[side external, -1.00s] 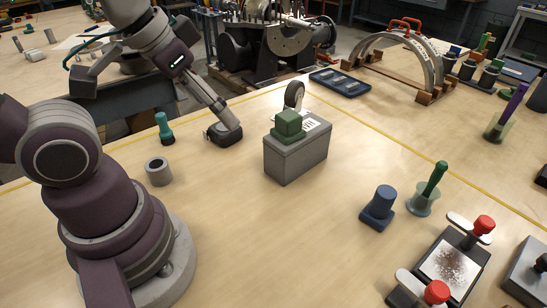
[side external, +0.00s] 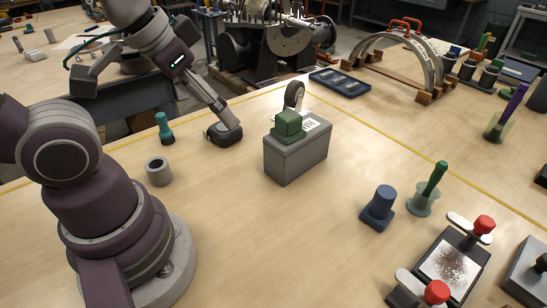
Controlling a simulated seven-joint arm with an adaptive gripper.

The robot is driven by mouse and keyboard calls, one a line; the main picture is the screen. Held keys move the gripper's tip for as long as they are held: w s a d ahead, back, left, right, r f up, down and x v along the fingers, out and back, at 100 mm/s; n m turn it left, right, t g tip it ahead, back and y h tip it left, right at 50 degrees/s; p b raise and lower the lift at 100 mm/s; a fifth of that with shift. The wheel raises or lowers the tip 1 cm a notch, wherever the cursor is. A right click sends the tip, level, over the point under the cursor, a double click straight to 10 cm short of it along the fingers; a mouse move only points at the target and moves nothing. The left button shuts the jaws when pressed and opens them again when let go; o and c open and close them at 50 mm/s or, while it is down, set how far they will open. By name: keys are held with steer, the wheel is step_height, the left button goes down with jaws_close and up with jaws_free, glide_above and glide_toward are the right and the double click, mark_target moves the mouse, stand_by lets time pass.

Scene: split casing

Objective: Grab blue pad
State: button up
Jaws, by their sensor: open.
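The blue pad (side external: 380,207) stands upright on the table at the right of centre, a dark blue block with a rounded grip on a wider base. My gripper (side external: 223,136) is at the end of my arm, left of the grey box and low over the table, far to the left of the blue pad. It is open and apart from the pad. Its fingers are small and dark here, and I cannot make out what lies between them.
A grey box (side external: 298,158) with a green block (side external: 289,124) on top stands between my gripper and the blue pad. A green-handled tool in a holder (side external: 422,205) is just right of the pad. A red-knobbed clamp fixture (side external: 455,262) is in front right. The front middle table is clear.

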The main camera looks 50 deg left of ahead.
steer(key=shift+c, duration=0.4)
steer(key=m+g+h, duration=0.2)
steer(key=m+h, duration=0.1)
steer(key=m, duration=0.4)
glide_above(386, 191)
steer(key=s+a, duration=0.1)
steer(key=s, duration=0.2)
step_height(386, 191, down, 7)
steer(key=x, duration=0.3)
steer(key=a+x, duration=0.1)
steer(key=x, duration=0.6)
steer(key=shift+a+f, duration=0.15)
steer(key=shift+a, duration=0.05)
jaws_close()
